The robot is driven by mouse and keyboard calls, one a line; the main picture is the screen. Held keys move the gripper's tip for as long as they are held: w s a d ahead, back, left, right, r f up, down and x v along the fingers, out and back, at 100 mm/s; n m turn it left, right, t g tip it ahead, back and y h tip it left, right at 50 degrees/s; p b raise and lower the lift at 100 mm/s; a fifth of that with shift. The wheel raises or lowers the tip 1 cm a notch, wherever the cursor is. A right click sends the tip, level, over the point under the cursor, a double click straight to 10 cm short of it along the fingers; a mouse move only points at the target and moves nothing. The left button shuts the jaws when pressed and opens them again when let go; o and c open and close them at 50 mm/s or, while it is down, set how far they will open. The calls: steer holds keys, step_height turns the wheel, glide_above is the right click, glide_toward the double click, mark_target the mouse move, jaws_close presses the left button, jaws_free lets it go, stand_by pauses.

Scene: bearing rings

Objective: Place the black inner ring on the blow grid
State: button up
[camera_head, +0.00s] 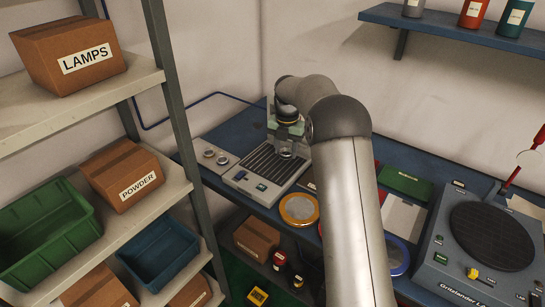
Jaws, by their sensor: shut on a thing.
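The blow grid (263,172) is a grey unit with dark parallel slats and a small panel on its front. It stands on the blue bench at the back. My gripper (287,149) points down over the right rear part of the grid. It is shut on a small ring-like piece, taken as the black inner ring, at its fingertips. The piece is small and partly hidden by the gripper, so its colour and whether it touches the slats cannot be told.
A light plate with two small round parts (215,156) is left of the grid. An orange-rimmed round dish (299,209) lies in front. A grinder with a dark disc (492,236) stands at right. Shelves with boxes and bins (92,110) fill the left.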

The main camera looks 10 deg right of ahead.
steer(key=w+a+f+p, duration=0.2)
steer(key=w, duration=0.4)
steer(key=p, duration=0.3)
glide_above(272, 163)
step_height(272, 163, down, 6)
steer(key=shift+s+d+r, duration=0.1)
steer(key=shift+s+d, duration=0.05)
steer(key=shift+f, duration=0.4)
step_height(272, 163, down, 3)
steer(key=b, duration=0.3)
steer(key=shift+b, duration=0.3)
steer(key=shift+f, duration=0.15)
steer(key=o, duration=1)
